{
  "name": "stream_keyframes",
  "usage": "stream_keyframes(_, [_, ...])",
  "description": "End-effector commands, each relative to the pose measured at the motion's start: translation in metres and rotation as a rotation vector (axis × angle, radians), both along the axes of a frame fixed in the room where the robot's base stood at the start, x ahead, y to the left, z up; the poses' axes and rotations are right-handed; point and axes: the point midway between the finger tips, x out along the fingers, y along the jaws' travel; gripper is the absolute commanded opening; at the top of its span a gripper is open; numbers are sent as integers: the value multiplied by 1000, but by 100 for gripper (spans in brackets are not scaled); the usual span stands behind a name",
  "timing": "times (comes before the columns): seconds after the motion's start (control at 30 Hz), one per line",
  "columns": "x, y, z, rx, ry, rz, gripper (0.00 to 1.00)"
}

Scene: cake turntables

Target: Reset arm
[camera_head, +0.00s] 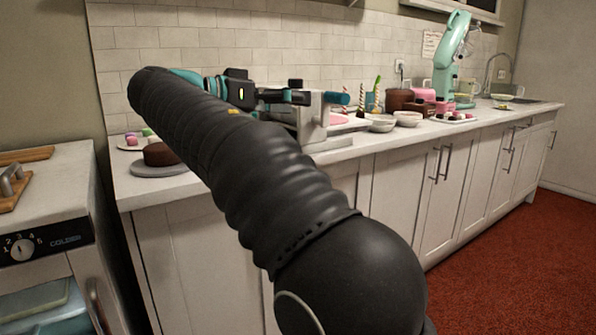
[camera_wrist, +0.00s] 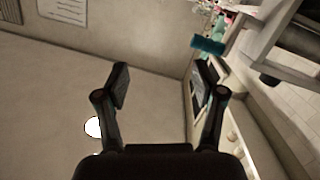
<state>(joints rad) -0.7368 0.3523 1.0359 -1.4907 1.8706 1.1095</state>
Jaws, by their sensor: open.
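My black arm reaches from the lower middle up to the left over the counter in the head view. My gripper (camera_head: 296,96) is at the arm's end, pointing right above the counter, beside a grey metal stand with teal knobs (camera_head: 316,120). In the wrist view my gripper (camera_wrist: 163,82) has its two fingers spread apart with nothing between them. The stand also shows at the upper right of the wrist view (camera_wrist: 289,67). A brown cake (camera_head: 160,153) sits on a grey round turntable (camera_head: 150,169) at the counter's left end. The arm hides part of the counter.
White bowls (camera_head: 407,118), a brown cake (camera_head: 400,98), and a mint stand mixer (camera_head: 451,55) stand farther right on the counter (camera_head: 345,152). A plate of coloured sweets (camera_head: 131,146) is at the left. An oven (camera_head: 45,225) stands left of the counter. Red carpet (camera_head: 510,250) is clear at right.

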Motion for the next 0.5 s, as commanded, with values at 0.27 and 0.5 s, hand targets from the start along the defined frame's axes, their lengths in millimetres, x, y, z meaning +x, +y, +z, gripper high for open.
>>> stream_keyframes(0.27, [-6, -70, -33, 61, 277, 95, 69])
stream_keyframes(0.5, [-49, -145, -101, 199, 586, 259, 69])
